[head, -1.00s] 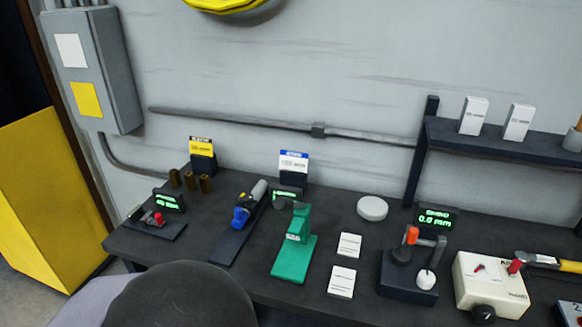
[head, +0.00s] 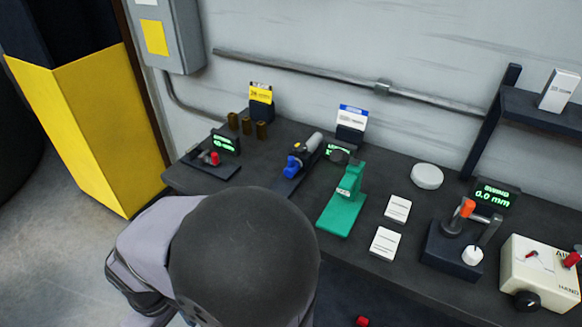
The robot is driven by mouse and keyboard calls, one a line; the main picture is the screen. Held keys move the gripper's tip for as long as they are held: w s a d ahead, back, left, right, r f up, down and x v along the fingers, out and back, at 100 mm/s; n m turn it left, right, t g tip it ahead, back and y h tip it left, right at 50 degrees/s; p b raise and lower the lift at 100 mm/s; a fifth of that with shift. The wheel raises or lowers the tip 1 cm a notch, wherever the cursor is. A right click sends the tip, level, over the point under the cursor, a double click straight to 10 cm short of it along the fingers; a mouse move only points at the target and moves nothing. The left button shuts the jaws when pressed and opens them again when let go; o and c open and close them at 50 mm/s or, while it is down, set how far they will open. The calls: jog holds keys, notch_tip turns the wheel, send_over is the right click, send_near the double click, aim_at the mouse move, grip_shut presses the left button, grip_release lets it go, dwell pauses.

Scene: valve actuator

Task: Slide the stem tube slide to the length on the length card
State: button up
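What looks like the stem tube slide, a grey tube with a blue clamp-like part (head: 294,166), lies on a narrow black base left of centre on the bench in the head view. Two cards stand upright in dark holders behind it: a yellow-topped card (head: 260,93) and a blue-topped white card (head: 352,117). Their print is too small to read, so I cannot tell which is the length card. A small green-lit display (head: 337,150) is just right of the tube. My gripper is not in view; only my arm's dark rounded link shows in front of the bench.
A green stand (head: 343,205) is close right of the tube. A red-knobbed device with a display (head: 224,143) is left.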

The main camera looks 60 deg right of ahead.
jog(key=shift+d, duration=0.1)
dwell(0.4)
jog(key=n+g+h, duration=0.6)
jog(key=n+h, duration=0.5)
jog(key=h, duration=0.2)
send_near(289, 161)
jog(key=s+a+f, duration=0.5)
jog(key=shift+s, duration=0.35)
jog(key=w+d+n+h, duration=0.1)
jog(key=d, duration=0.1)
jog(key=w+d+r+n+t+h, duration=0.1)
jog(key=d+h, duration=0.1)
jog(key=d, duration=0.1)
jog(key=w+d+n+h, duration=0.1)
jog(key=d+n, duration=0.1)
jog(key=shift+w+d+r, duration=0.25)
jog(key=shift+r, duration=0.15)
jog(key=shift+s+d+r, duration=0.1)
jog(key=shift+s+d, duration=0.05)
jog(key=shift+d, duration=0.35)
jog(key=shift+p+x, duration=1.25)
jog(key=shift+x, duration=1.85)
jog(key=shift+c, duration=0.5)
